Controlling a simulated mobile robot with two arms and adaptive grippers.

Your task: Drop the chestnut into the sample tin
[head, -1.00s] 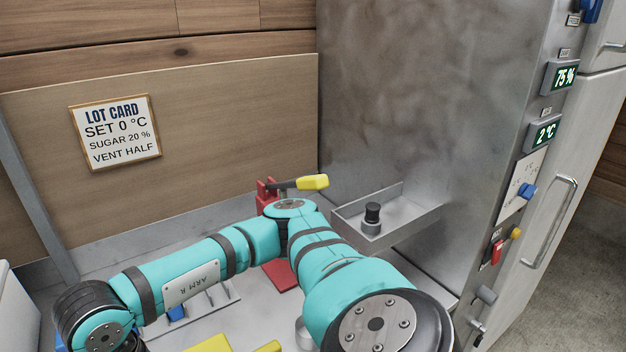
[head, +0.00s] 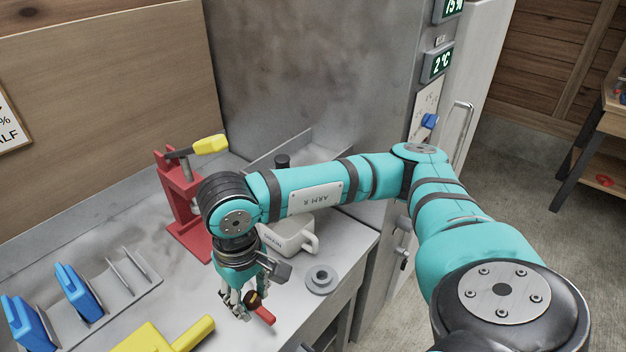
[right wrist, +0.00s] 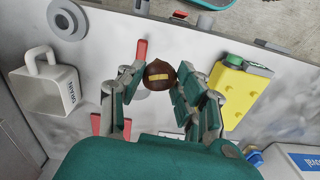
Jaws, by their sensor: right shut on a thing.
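The chestnut (right wrist: 158,70) is dark brown with a yellow band. My right gripper (right wrist: 157,80) is shut on it, with the nut between its fingertips. In the head view the right gripper (head: 247,301) points down over the pale bench, and the chestnut (head: 253,298) shows partly between its fingers. A grey round piece with a raised dark centre (head: 322,279) stands on the bench to the right of the gripper. I cannot tell whether it is the sample tin, and no other tin is plain. My left gripper is not in view.
A white jug (head: 292,240) stands behind the gripper. A red press (head: 184,205) with a yellow lever is left of my arm. A red-handled tool (head: 265,315) lies close by the fingers. Blue pieces (head: 79,292) in a rack and a yellow block (head: 150,340) lie left.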

